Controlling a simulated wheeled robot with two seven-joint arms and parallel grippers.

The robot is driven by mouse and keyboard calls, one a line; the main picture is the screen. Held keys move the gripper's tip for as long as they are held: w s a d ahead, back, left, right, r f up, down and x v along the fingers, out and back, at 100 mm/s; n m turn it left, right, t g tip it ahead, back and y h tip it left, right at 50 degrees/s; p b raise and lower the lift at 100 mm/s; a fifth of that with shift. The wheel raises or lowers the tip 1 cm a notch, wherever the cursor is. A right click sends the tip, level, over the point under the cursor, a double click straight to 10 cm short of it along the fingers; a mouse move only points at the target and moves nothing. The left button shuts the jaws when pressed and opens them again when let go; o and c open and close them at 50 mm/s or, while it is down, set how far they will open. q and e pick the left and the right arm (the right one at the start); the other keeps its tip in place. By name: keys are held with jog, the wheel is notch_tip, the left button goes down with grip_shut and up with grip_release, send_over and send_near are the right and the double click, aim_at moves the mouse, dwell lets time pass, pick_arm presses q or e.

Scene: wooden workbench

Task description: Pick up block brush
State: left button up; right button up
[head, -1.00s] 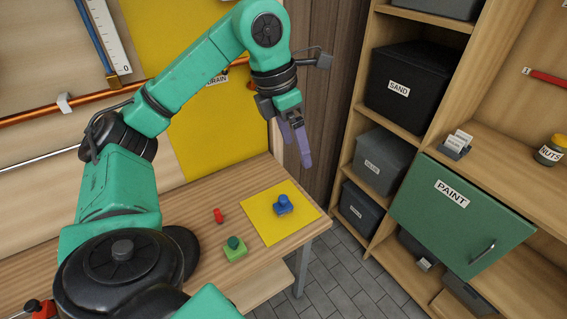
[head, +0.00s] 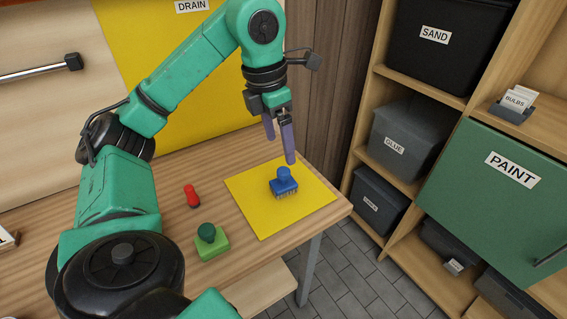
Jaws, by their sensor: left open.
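The block brush (head: 284,184) is blue with a round knob on top and bristles underneath. It stands upright on a yellow mat (head: 255,215) near the right end of the workbench. My left gripper (head: 279,150) has purple fingers that point down. It is open and empty, above and just behind the brush in the head view, apart from it. My right gripper is out of view.
A red object (head: 192,196) and a green block with a dark green knob (head: 211,243) stand on the workbench (head: 170,222) left of the mat. A shelf with bins and a green PAINT door (head: 495,205) is at the right, beyond a floor gap.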

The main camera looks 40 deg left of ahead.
aim_at(285, 182)
pick_arm(q)
notch_tip(285, 182, down, 4)
jog(key=shift+w+d+r+b, duration=0.1)
jog(key=shift+b, duration=0.8)
jog(key=f, duration=0.3)
jog(key=w+f, duration=0.1)
jog(key=f, duration=0.2)
jog(key=f+b, duration=0.1)
jog(key=f, duration=0.2)
jog(key=shift+w, duration=0.35)
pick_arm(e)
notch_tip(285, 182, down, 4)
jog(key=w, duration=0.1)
pick_arm(q)
grip_shut()
notch_tip(285, 182, up, 9)
jog(key=shift+w+f+p, duration=0.1)
jog(key=shift+p, duration=1.15)
notch_tip(285, 182, up, 11)
jog(key=p, duration=0.8)
jog(key=shift+r, duration=0.2)
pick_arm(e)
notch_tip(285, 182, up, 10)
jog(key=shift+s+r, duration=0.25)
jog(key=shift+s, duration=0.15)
